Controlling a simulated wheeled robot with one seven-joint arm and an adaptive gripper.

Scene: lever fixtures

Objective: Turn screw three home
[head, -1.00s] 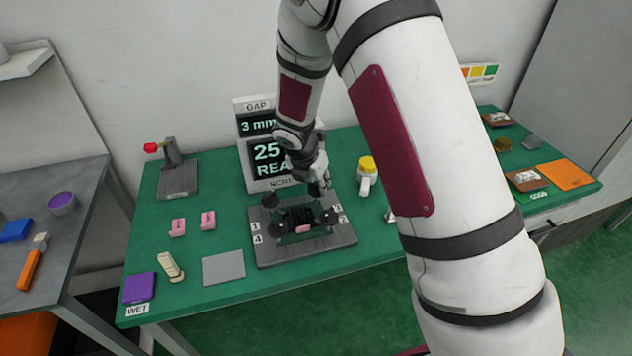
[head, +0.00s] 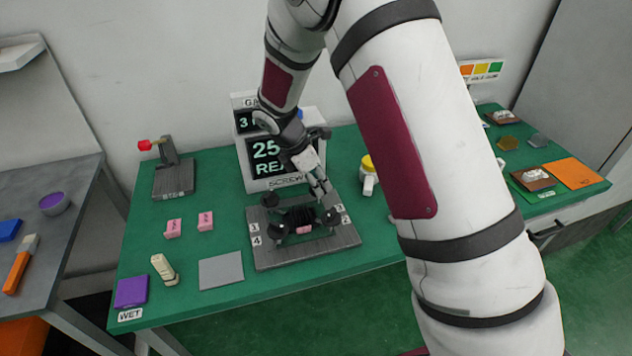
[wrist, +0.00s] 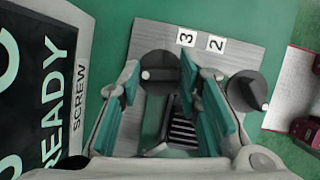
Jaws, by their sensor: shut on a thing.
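The grey fixture plate (head: 345,237) lies on the green table and carries dark round knobs at its corners. In the wrist view, the dark knob of screw three (wrist: 158,72), with a pale mark on its edge, sits beside the label 3 (wrist: 187,37). My gripper (wrist: 159,75) has its two green-padded fingers on either side of this knob, shut on it. The knob by label 2 (wrist: 246,91) stands to the right, outside the fingers. In the head view, my gripper (head: 323,194) comes down tilted at the plate's back right and hides the screw three knob.
A display (head: 268,152) stands close behind the plate, partly covered by my arm; 25 and part of READY show. Two pink blocks (head: 173,228), a grey pad (head: 221,270) and a yellow-capped item (head: 368,175) stand around the plate.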

